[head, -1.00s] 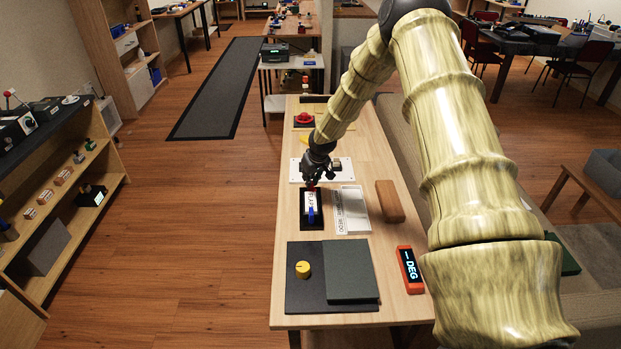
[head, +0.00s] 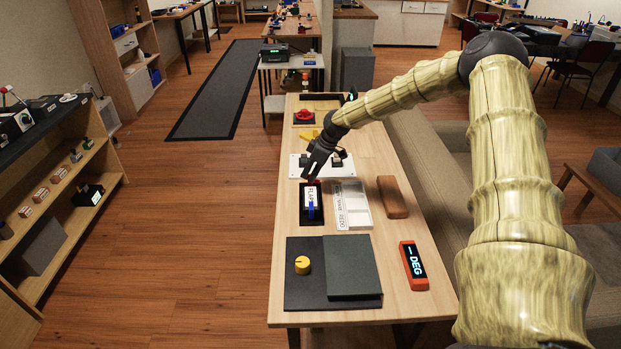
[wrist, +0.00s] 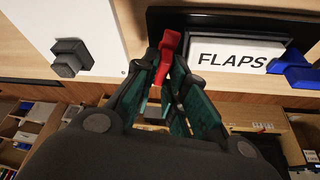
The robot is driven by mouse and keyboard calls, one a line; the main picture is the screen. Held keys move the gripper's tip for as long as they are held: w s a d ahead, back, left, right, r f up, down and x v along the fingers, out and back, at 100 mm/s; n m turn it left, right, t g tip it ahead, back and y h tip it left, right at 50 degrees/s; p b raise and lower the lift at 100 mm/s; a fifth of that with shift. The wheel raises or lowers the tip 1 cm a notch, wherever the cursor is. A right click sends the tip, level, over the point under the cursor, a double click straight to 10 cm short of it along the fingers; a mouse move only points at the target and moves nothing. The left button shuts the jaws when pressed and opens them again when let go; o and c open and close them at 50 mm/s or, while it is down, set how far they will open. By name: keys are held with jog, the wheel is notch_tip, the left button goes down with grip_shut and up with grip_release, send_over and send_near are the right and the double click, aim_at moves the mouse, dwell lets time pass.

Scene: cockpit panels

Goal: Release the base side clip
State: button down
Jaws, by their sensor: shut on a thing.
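The flaps unit is a black base (head: 317,219) with a white FLAPS label (wrist: 237,57) and a blue lever (head: 311,210); the lever also shows at the right of the wrist view (wrist: 293,69). A red clip (wrist: 169,46) stands at the base's end beside the label, on its far side in the head view. My gripper (wrist: 171,72) is shut on the red clip, with the fingers on either side of it. In the head view, my gripper (head: 308,178) slants down to the far end of the flaps unit. The clip's lower part is hidden between the fingers.
A white panel (head: 295,169) with dark blocks lies just beyond the flaps unit. A white tray (head: 359,218) and a brown block (head: 392,197) lie to its right. A dark board with a yellow knob (head: 302,265) and an orange DEG display (head: 413,266) are nearer.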

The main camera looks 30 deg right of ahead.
jog(key=shift+d+n+g+y+b, duration=0.1)
jog(key=shift+n+g+y+b, duration=0.3)
jog(key=shift+n+b, duration=1)
jog(key=shift+n, duration=0.4)
jog(key=c, duration=1.5)
grip_release()
jog(key=shift+r, duration=0.1)
jog(key=v, duration=1.1)
jog(key=shift+d+r, duration=0.25)
jog(key=shift+r, duration=0.1)
